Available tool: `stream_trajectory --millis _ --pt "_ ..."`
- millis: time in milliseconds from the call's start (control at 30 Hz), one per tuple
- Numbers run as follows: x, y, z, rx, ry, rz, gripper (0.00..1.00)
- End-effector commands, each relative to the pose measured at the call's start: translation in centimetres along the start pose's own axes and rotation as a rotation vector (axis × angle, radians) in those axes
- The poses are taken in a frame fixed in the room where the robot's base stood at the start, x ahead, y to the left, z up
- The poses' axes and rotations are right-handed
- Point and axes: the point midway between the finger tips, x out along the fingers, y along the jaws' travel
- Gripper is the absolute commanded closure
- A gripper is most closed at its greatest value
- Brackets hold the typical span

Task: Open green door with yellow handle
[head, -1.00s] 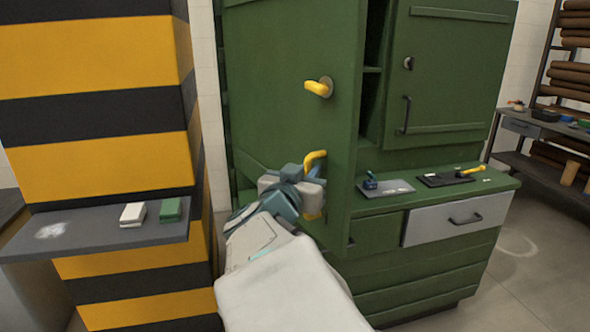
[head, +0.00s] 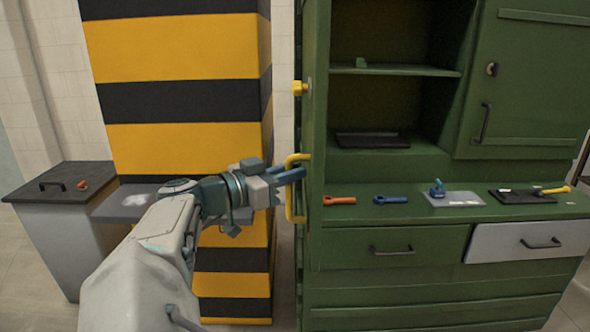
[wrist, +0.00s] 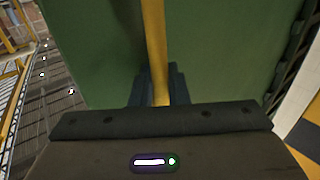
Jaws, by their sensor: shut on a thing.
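The green door (head: 316,120) stands swung open at the left of the green cabinet, seen nearly edge-on in the head view. It fills the background of the wrist view (wrist: 215,45). Its yellow handle (head: 290,207) is a vertical bar on the door's left-facing side, and a yellow knob (head: 299,88) sits above it. My gripper (head: 291,176) is at the upper part of the handle. In the wrist view, the handle (wrist: 155,50) runs down between the dark fingers (wrist: 158,86), which are shut on it.
The cabinet's open compartment (head: 390,95) shows a shelf and a dark tray. A red wrench (head: 339,201) and a blue wrench (head: 390,200) lie on the counter. A yellow-black striped pillar (head: 183,95) stands close behind my arm, with a grey ledge (head: 130,203).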

Motion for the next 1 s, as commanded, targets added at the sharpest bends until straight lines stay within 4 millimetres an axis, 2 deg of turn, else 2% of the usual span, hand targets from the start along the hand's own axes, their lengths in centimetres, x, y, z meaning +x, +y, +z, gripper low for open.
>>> stream_trajectory --millis 33,600,633,700,1000 --pt "0.15 -0.23 -0.64 0.004 0.008 0.009 1.0" --pt "-0.22 -0.67 0.28 -0.001 -0.007 0.026 1.0" --pt "-0.23 -0.67 0.31 -0.001 -0.007 0.026 0.83" --pt "-0.23 -0.66 0.34 -0.001 -0.007 0.026 0.67" --pt "-0.51 -0.68 0.35 -0.001 -0.006 0.025 0.67"
